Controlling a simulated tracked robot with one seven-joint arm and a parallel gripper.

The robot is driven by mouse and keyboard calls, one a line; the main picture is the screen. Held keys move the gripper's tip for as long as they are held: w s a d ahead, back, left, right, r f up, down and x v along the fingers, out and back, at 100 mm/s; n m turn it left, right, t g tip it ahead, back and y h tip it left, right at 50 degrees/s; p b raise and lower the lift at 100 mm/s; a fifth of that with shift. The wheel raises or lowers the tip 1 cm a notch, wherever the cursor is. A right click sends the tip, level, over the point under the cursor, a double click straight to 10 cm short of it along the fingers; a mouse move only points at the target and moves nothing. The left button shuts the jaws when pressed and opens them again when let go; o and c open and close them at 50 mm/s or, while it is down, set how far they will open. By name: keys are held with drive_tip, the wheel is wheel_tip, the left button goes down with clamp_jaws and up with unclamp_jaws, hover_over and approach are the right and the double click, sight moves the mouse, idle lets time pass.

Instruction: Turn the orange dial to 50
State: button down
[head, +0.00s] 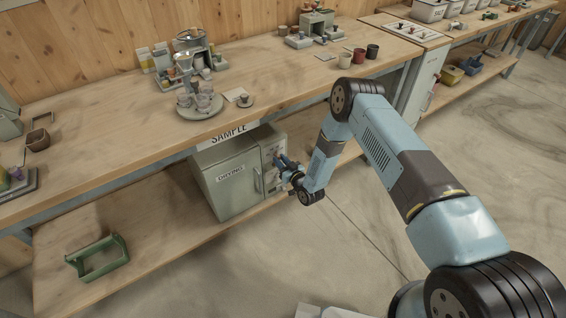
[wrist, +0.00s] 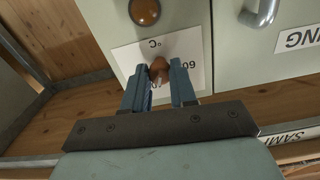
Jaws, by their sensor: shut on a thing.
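The orange dial (wrist: 160,67) sits on a white scale plate (wrist: 188,46) marked °C on the front of the drying oven (head: 228,186). In the wrist view the plate appears upside down, and my fingers cover part of its numbers. A 60 shows at the right, but I cannot read the dial's setting. My gripper (wrist: 159,73) is shut on the dial, one blue finger on each side. In the head view my gripper (head: 281,163) is at the oven's right front panel and hides the dial.
A second round orange-brown knob (wrist: 145,11) is close to the dial. The oven's door handle (wrist: 262,12) is to the right in the wrist view. The oven stands on the lower shelf under the workbench (head: 130,130). A green carrier (head: 98,258) lies on the shelf at left.

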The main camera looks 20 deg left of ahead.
drive_tip(key=shift+n, duration=4.3)
drive_tip(key=shift+s, duration=0.1)
drive_tip(key=shift+f, duration=0.1)
drive_tip(key=c, duration=0.9)
unclamp_jaws()
drive_tip(key=shift+d, duration=0.1)
drive_tip(key=v, duration=1.3)
drive_tip(key=shift+d, duration=0.25)
drive_tip(key=shift+s, duration=0.1)
